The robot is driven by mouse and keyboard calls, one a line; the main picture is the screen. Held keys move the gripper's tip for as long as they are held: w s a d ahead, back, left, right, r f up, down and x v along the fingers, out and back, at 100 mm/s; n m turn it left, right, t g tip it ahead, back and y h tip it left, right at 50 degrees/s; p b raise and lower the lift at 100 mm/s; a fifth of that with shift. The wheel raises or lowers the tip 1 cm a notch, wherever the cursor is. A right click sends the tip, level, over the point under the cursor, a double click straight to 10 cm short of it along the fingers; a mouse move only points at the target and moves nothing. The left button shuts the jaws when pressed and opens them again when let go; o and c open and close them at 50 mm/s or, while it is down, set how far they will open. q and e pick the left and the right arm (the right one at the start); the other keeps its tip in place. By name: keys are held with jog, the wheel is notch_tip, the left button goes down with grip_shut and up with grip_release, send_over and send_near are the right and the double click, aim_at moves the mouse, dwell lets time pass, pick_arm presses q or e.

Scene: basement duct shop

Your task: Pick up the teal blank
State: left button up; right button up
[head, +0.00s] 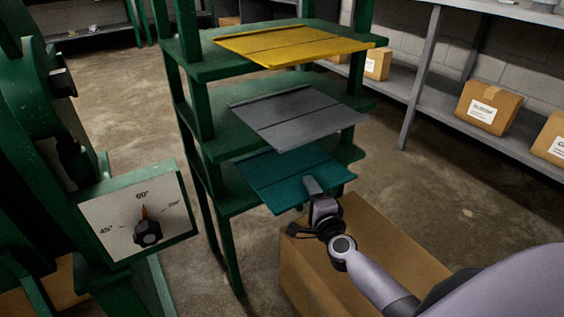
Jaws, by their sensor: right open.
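The teal blank (283,178) is a flat sheet with a crease line, lying on the lowest visible shelf of a green rack, its front part sticking out past the shelf. My right gripper (312,188) is open at the blank's front right edge. One finger shows over the top of the sheet; the other is hidden, and I cannot tell whether the jaws touch the blank. My left gripper is not in view.
A grey blank (290,117) and a yellow blank (290,45) lie on the shelves above. A cardboard box (390,262) stands below my right arm. A green machine with an angle dial (138,212) is at left. Boxes (488,106) sit on the right shelving.

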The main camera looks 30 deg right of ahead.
jog(key=shift+w+d, duration=0.1)
jog(key=shift+w, duration=0.5)
grip_shut()
